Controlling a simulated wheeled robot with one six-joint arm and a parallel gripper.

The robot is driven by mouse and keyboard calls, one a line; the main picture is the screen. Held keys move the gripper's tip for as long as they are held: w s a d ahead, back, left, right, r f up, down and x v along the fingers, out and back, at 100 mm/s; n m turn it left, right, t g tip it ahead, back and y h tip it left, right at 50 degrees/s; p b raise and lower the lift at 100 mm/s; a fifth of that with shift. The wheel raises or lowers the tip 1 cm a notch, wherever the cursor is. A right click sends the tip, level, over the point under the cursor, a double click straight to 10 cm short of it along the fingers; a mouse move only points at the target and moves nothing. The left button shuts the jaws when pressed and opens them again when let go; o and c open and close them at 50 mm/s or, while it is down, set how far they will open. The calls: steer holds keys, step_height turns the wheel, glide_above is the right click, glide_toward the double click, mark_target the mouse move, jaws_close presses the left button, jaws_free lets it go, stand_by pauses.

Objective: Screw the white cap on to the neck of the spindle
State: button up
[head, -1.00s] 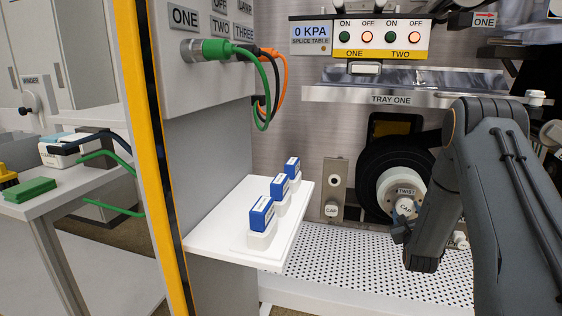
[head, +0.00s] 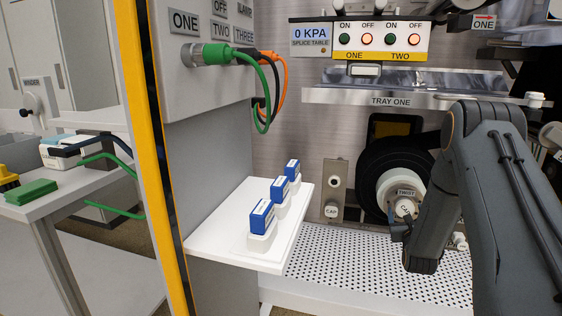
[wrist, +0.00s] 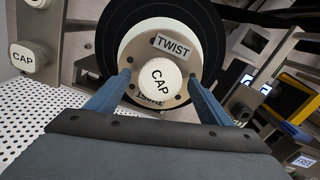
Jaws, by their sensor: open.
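The white cap (wrist: 160,82), marked CAP, sits at the centre of the spindle in front of the hub plate with TWIST labels (wrist: 174,45). It also shows in the head view (head: 404,207), partly hidden by my arm. The spindle's white hub (head: 385,187) sits inside a black roll (head: 366,170). My gripper (wrist: 160,85) is open, one blue finger on each side of the cap, with gaps between fingers and cap. The neck behind the cap is hidden, so I cannot tell how it is seated.
A second CAP-marked knob (wrist: 27,57) is on a metal bracket left of the roll. A perforated deck (head: 370,265) lies below. A white shelf (head: 222,236) with blue-topped blocks stands left. Tray one (head: 390,97) is above. A yellow-framed part (wrist: 290,98) is at the right.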

steer(key=p+v, duration=0.4)
steer(key=v, duration=0.5)
stand_by(0.5)
steer(key=shift+p, duration=0.3)
steer(key=shift+c, duration=0.5)
steer(key=shift+w+d+n+b, duration=0.45)
steer(key=shift+w+n, duration=0.55)
steer(key=shift+w, duration=0.4)
steer(key=shift+w+d+n+b, duration=0.5)
steer(key=shift+w+n, duration=0.5)
steer(key=shift+w, duration=0.4)
steer(key=shift+w+d+n+b, duration=0.3)
steer(key=shift+w+n+b, duration=0.25)
steer(key=shift+w+n, duration=0.65)
steer(key=shift+w, duration=0.2)
steer(key=c, duration=1.3)
steer(key=shift+w+r, duration=0.1)
steer(key=shift+w, duration=0.05)
